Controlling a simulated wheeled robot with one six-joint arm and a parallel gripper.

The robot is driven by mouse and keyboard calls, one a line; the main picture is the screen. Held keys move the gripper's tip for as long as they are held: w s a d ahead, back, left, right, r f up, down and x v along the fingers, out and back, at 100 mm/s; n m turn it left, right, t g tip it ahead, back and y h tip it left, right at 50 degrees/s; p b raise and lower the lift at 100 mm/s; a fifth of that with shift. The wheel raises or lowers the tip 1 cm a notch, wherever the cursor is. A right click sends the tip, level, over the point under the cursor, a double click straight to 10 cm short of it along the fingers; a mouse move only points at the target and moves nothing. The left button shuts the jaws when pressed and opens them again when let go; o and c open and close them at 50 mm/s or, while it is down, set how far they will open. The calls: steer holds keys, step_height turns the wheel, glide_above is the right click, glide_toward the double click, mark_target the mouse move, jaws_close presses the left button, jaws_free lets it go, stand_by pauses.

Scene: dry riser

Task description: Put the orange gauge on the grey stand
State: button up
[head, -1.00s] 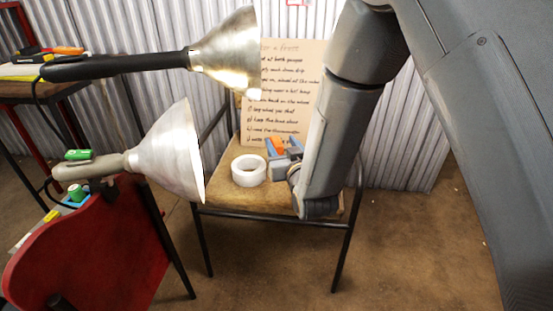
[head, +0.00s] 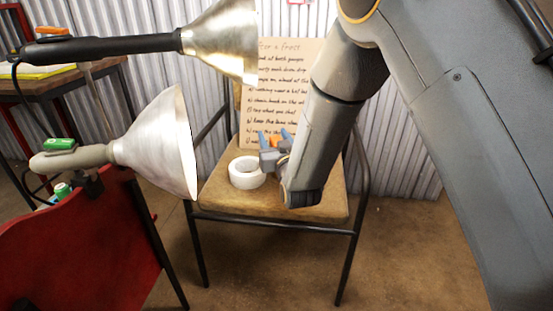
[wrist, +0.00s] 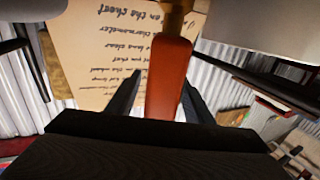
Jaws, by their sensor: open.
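The orange gauge (head: 275,141) shows as a small orange patch at my gripper (head: 274,136), over the wooden chair seat. In the wrist view the gauge (wrist: 168,78) is a long orange-red body with a brass-coloured end at the top. It stands between the two dark fingers of my gripper (wrist: 161,80). The fingers are apart, with a visible gap on the left side of the gauge; the right finger is close to it. My gripper is open. The lower part of the gauge is hidden behind the gripper body in the wrist view. I cannot make out a grey stand.
A white tape roll (head: 246,172) lies on the chair seat (head: 235,203), left of my gripper. A handwritten cardboard sign (head: 300,75) stands behind. Two metal lamp shades (head: 158,140) and a red panel (head: 85,250) are at left. Floor at right is open.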

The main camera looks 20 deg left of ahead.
steer(key=shift+w+a, duration=0.1)
jaws_close()
steer(key=shift+r, duration=0.1)
steer(key=shift+r, duration=0.1)
